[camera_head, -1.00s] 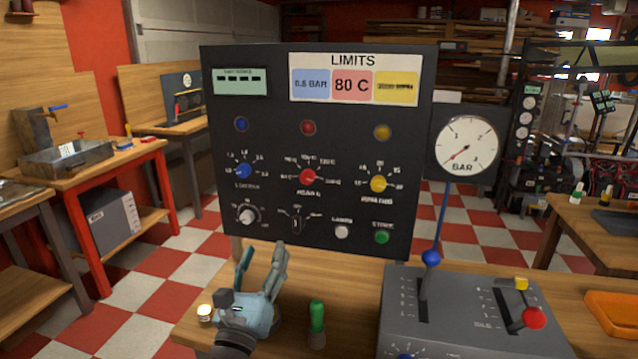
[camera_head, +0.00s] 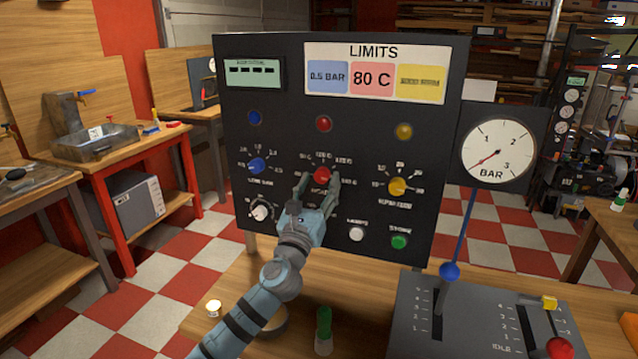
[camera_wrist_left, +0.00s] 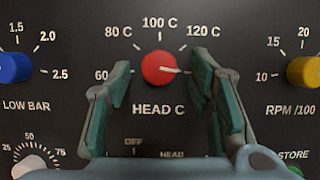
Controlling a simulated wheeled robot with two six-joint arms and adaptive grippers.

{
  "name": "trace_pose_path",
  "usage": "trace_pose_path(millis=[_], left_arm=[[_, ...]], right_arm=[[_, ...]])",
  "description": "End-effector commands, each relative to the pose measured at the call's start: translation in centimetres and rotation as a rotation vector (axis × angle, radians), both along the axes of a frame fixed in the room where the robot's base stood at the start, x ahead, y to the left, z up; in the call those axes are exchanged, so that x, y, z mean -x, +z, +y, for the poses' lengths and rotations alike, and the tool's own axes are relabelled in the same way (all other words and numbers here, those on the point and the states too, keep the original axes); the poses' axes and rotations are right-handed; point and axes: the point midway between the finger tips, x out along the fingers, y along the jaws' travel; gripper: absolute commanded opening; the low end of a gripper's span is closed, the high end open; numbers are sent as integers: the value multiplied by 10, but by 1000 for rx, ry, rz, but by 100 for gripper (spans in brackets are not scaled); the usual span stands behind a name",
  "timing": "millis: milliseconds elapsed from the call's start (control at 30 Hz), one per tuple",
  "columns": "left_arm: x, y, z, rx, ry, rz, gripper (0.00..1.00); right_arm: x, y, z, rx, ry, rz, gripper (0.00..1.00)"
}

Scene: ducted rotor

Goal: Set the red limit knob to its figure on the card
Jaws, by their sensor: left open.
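The red limit knob (camera_head: 322,174) is on the black panel, labelled HEAD C in the wrist view (camera_wrist_left: 158,66). Its white pointer points right, past 120 C, towards a mark hidden behind a finger. The scale shows 60, 80, 100 and 120 C. The LIMITS card (camera_head: 375,52) at the panel's top reads 80 C on its pink field (camera_head: 372,80). My left gripper (camera_head: 318,186) is open in front of the knob; in the wrist view its fingers (camera_wrist_left: 160,76) stand either side of it with visible gaps. My right gripper is not in view.
A blue knob (camera_head: 257,166) and a yellow knob (camera_head: 397,187) flank the red one. Below are a white knob (camera_head: 260,213), a white button (camera_head: 357,234) and a green button (camera_head: 399,242). A lever box (camera_head: 470,320) stands front right, and a green-topped item (camera_head: 324,325) stands on the bench.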

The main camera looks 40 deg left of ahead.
Motion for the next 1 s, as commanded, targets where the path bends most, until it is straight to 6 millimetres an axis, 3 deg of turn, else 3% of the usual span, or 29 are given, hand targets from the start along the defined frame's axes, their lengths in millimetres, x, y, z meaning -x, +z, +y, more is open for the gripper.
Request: trace_pose_path(millis=[267,567,1000], left_arm=[[-2,1,1,0,0,0,48],[-2,1,1,0,0,0,1],[-2,1,0,75,0,-26,0]], right_arm=[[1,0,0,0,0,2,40],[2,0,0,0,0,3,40],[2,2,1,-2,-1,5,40]])
